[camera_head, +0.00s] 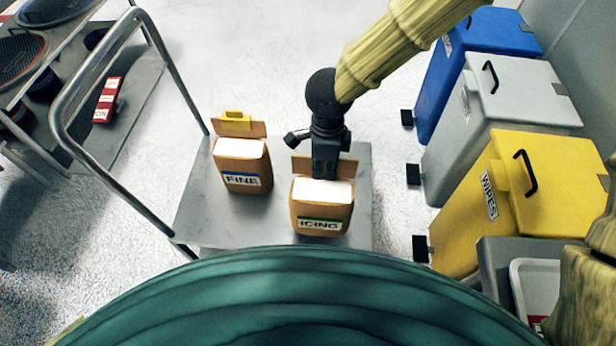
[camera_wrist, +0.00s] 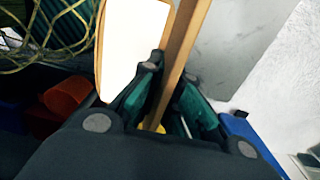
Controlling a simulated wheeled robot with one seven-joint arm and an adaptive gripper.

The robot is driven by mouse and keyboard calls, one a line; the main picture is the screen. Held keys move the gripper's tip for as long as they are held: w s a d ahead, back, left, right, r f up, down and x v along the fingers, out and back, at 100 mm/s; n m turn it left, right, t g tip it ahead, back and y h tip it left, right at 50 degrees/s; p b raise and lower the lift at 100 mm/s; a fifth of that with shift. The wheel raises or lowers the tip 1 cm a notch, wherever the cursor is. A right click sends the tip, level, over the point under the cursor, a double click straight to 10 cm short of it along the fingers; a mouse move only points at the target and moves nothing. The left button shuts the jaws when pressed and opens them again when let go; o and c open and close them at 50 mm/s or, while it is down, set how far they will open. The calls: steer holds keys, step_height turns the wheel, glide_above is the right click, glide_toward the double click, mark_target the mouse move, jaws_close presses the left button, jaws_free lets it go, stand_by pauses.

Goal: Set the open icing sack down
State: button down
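The open icing sack (camera_head: 322,212) is a brown paper sack with a white top opening, a raised brown back flap and a green-edged "ICING" label. It appears upright over the grey cart deck (camera_head: 205,215); I cannot tell whether its base touches the deck. My gripper (camera_head: 326,172) comes down from above at the back flap. In the wrist view, the fingers of my gripper (camera_wrist: 170,80) close on both sides of the brown flap (camera_wrist: 183,45), beside the white opening of the icing sack (camera_wrist: 132,42).
A brown "FINE" sack (camera_head: 242,165) with a yellow clip (camera_head: 235,121) stands left on the cart. The cart's metal handle (camera_head: 75,95) rises at left. Blue (camera_head: 480,45), grey (camera_head: 490,110) and yellow (camera_head: 530,195) bins line the right. Bare deck lies between the sacks and around them.

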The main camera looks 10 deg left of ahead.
steer(key=w+f, duration=0.2)
steer(key=w, duration=0.5)
steer(key=w+f+b, duration=0.1)
steer(key=w+f, duration=0.1)
steer(key=w, duration=0.5)
steer(key=shift+d+f, duration=0.15)
steer(key=shift+f, duration=0.2)
steer(key=c, duration=2.1)
jaws_free()
steer(key=shift+f, duration=0.15)
steer(key=o, duration=0.5)
steer(key=shift+c, duration=0.2)
step_height(320, 180, up, 12)
steer(key=p, duration=0.1)
steer(key=shift+w+p, duration=0.2)
steer(key=shift+p, duration=0.1)
